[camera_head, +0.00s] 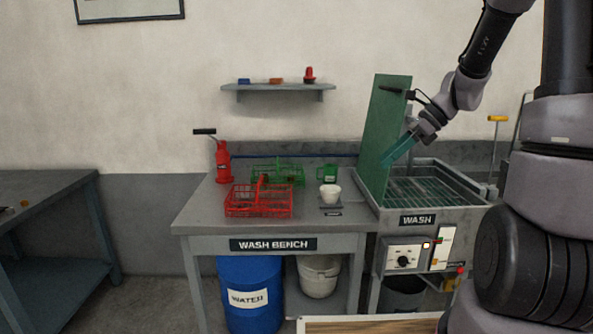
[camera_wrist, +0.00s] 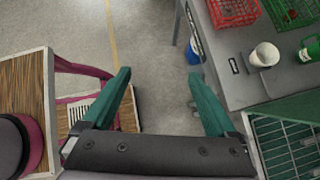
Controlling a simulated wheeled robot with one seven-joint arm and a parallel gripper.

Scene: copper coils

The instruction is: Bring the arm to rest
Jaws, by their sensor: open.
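My gripper (camera_head: 398,150) is raised at the right in the head view, at the green upright panel (camera_head: 384,125) of the wash basin. In the wrist view my gripper (camera_wrist: 158,95) has its two green fingers wide apart, with nothing between them but grey floor below. My arm (camera_head: 470,75) reaches down to it from the upper right in the head view. Whether the gripper touches the panel cannot be told.
The wash basin (camera_head: 467,209) with a rack stands below. A blue water barrel (camera_head: 250,275) stands underneath. Floor shows at left.

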